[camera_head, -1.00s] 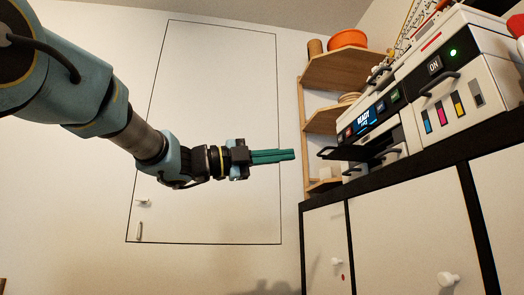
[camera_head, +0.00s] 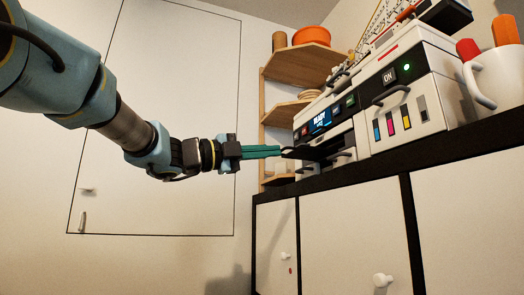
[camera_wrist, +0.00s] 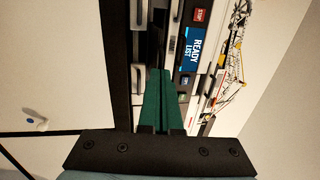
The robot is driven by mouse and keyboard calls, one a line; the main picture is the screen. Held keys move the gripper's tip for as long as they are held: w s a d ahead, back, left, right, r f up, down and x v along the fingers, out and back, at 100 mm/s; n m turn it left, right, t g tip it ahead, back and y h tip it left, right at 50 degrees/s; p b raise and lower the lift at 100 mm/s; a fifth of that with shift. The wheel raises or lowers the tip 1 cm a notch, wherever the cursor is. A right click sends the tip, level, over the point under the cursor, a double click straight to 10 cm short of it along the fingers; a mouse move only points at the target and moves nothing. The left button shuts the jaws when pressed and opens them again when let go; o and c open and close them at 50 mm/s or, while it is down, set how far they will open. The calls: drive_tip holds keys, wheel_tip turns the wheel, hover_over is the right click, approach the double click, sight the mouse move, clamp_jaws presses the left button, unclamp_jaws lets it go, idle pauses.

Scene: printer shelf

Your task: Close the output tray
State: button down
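The black output tray (camera_head: 306,154) juts out of the front of the white printer (camera_head: 345,120), below its lit READY display, so it stands open. My gripper (camera_head: 279,151) points at the tray from the left, its green fingers level with it. The fingertips are at the tray's front edge; I cannot tell whether they touch. In the wrist view, the green fingers of my gripper (camera_wrist: 158,72) lie together with nothing between them. The fingers partly hide the tray area there.
The printer stands on a black-edged white cabinet (camera_head: 350,235) with round knobs. A white mug (camera_head: 497,85) with markers stands at the right. Wooden shelves (camera_head: 293,110) with an orange bowl (camera_head: 311,36) are behind. Open space lies left of the cabinet.

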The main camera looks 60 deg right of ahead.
sight(307, 154)
drive_tip(key=x, duration=0.3)
drive_tip(key=f+p+x, duration=0.1)
drive_tip(key=x, duration=0.5)
drive_tip(key=shift+s+d+f+p, duration=0.25)
drive_tip(key=shift+f+p, duration=0.05)
drive_tip(key=shift+s+r, duration=0.1)
